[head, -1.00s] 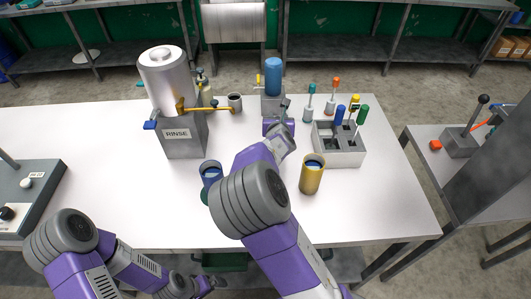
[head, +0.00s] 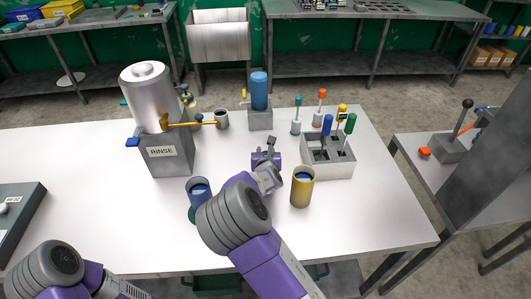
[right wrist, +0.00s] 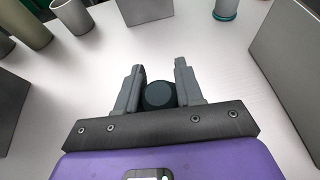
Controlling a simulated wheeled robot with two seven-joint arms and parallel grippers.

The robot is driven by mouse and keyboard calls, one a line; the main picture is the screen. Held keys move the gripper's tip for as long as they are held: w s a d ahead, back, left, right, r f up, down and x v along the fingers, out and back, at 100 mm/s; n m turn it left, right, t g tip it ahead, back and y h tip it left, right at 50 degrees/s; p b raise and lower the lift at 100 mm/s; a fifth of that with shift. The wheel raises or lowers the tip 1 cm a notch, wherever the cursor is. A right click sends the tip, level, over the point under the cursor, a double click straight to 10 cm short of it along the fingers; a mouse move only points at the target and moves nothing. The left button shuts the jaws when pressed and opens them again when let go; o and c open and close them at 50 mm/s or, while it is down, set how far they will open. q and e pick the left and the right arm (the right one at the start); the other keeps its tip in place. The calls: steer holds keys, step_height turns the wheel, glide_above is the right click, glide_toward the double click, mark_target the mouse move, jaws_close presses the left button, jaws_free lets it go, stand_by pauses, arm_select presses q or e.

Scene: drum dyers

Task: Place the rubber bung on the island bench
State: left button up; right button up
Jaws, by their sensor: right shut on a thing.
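The rubber bung (right wrist: 160,95) is a dark round piece between the fingers of my right gripper (right wrist: 160,82) in the right wrist view. My right gripper is shut on it. In the head view my right gripper (head: 268,150) is over the middle of the white-topped bench (head: 90,220), in front of the grey stand with the blue cylinder. The bung is too small to make out clearly there, and I cannot tell its height above the bench top. My left gripper is out of view; only part of my left arm shows at the lower left.
The RINSE urn (head: 165,150) and a grey cup (head: 221,119) stand left of my right gripper. The blue-cylinder stand (head: 260,118) is behind it. A tool tray (head: 328,168) and yellow can (head: 302,190) are right. A blue can (head: 198,186) is front left. White surface lies between.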

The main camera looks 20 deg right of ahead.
steer(key=o, duration=1.1)
steer(key=shift+f, duration=0.1)
steer(key=shift+c, duration=0.2)
steer(key=shift+r, duration=0.25)
steer(key=p+v, duration=0.3)
steer(key=v, duration=0.9)
steer(key=shift+f, duration=0.1)
